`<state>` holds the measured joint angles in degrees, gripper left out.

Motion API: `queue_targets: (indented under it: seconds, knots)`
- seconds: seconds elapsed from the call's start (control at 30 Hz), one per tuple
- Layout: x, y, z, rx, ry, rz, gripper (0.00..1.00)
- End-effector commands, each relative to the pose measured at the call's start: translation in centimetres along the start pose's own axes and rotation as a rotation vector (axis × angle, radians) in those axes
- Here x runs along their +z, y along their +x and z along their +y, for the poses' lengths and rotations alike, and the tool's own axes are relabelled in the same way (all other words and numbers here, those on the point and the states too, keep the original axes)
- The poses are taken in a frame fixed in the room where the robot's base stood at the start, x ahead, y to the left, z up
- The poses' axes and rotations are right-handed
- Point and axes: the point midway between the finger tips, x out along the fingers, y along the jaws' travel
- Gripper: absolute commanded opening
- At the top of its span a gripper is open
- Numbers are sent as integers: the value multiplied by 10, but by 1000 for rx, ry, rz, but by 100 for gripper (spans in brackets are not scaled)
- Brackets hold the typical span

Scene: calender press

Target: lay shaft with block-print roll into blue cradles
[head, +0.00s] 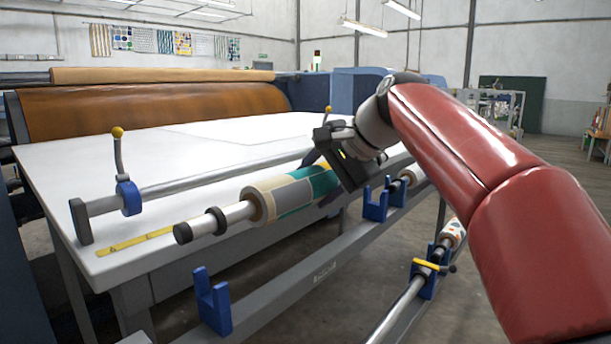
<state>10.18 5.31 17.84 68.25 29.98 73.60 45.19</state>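The shaft with the block-print roll (288,197) has a pattern of beige, cream and teal patches. Its near end, with a black cap and a black collar, sticks out to the lower left over the white table's front edge. My gripper (327,172) is over the roll's far part and appears shut on it, though its fingertips are partly hidden. The roll's far end is hidden behind the gripper. Two blue cradles stand on the grey rail: the near one (213,303) is empty below the shaft's near end, and the far one (376,205) is right of my gripper.
The white table (120,178) carries a steel bar (190,183) with a blue clamp and yellow-knobbed lever. A yellow strip (130,242) lies near its edge. A lower shaft (398,310) sits at another blue holder (428,282) at right. Open floor lies further right.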

Motion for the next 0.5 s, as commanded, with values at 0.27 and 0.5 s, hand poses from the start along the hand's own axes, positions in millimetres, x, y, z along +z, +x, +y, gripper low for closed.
queue_targets:
  seconds: [0.27, 0.5]
  knots:
    - [0, 22, 23, -1, -1, 2, 19]
    - [0, 42, 43, -1, -1, 1, 19]
